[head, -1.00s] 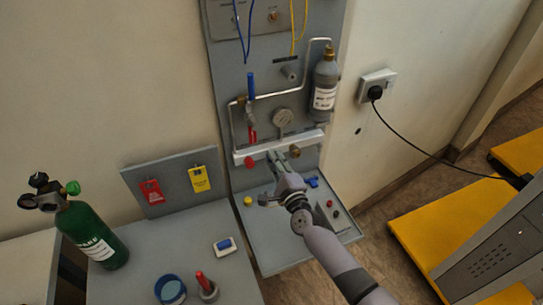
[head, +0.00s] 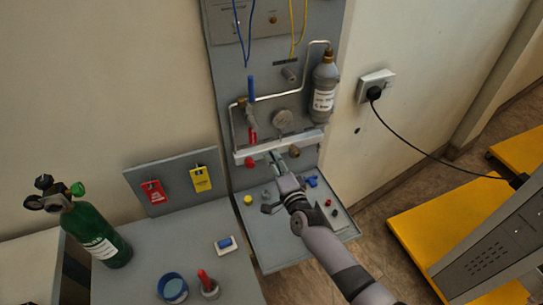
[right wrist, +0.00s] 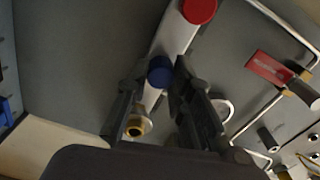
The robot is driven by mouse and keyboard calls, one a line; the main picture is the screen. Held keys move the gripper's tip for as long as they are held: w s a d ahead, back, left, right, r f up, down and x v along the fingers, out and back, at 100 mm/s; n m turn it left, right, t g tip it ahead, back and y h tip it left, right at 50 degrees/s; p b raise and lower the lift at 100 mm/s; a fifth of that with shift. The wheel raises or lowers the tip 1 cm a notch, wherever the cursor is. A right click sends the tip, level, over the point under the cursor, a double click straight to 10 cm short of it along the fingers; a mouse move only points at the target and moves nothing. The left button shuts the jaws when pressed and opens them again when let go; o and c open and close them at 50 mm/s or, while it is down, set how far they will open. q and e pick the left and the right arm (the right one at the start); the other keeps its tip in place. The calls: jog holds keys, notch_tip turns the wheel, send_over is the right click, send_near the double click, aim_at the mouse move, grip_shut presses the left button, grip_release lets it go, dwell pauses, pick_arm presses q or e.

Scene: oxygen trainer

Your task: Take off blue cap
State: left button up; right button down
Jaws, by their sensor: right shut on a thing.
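The blue cap (right wrist: 160,72) is on the white manifold bar in the right wrist view, between the two dark fingers of my right gripper (right wrist: 158,80). The fingers are shut on it. In the head view my right gripper (head: 272,158) reaches up to the white bar (head: 280,146) on the grey panel and hides the cap. A red cap (head: 250,162) is to the left on the bar and a brass fitting (head: 295,153) to the right. My left gripper is in neither view.
A grey cylinder (head: 324,85), gauge (head: 283,121) and bent pipe are on the panel above. The shelf (head: 270,255) below holds small knobs. A green bottle (head: 95,235), blue-rimmed cup (head: 172,289) and red-handled tool (head: 207,284) stand on the left table.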

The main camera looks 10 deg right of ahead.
jog(key=n, duration=0.1)
jog(key=n+p, duration=0.1)
jog(key=n, duration=0.1)
jog(key=shift+w+r, duration=0.1)
jog(key=shift+r, duration=0.15)
jog(key=shift+n+p, duration=0.4)
jog(key=shift+n, duration=1.5)
jog(key=shift+n, duration=0.6)
jog(key=c, duration=1.4)
grip_release()
jog(key=shift+a+f, duration=0.1)
